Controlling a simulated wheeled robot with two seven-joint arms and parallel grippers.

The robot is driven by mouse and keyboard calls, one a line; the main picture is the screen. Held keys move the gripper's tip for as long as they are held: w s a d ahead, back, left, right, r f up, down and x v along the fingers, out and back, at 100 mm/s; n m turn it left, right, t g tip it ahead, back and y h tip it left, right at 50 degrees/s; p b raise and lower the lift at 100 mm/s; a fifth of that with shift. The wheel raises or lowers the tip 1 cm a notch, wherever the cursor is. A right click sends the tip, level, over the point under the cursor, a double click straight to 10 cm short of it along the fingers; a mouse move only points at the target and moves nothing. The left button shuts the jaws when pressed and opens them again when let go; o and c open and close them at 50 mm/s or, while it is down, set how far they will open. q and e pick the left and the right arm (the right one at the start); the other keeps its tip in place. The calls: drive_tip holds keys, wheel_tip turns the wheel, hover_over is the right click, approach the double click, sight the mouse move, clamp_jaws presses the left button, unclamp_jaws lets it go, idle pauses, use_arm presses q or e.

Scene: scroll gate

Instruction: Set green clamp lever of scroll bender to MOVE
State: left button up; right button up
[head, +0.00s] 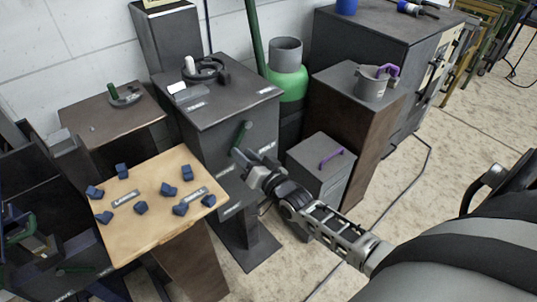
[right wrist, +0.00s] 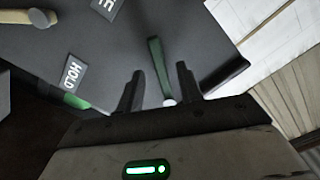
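The green clamp lever (head: 243,133) is on the front face of the dark grey scroll bender stand (head: 262,112). In the right wrist view, the lever (right wrist: 157,66) extends into the space between my fingers, with a pale tip near the palm. A HOLD label (head: 267,147) is right of the lever in the head view; it also shows in the right wrist view (right wrist: 72,75). Another label (right wrist: 108,6) is cut off, ending in E. My right gripper (head: 241,160) is open, fingers apart on either side of the lever (right wrist: 158,86). Contact is unclear. My left gripper is not in view.
A wooden-topped table (head: 150,222) with several dark blue pieces stands front left. A low grey box (head: 318,178) with a purple handle is right of the stand. A green gas cylinder (head: 290,82) stands behind. Open floor lies at right.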

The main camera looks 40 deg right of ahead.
drive_tip(key=s+d, duration=0.1)
drive_tip(key=s, duration=1.2)
drive_tip(key=shift+p, duration=0.3)
drive_tip(key=shift+s, duration=0.1)
drive_tip(key=s+a+n+g+y, duration=0.1)
drive_tip(key=s+a+n+g, duration=0.2)
drive_tip(key=a, duration=0.4)
drive_tip(key=s+a+f+n+g+y, duration=0.1)
drive_tip(key=s+a+n+g, duration=0.3)
drive_tip(key=s+a+n, duration=0.1)
drive_tip(key=shift+s+a+f, duration=0.15)
drive_tip(key=shift+s+a, duration=0.45)
drive_tip(key=shift+a, duration=0.35)
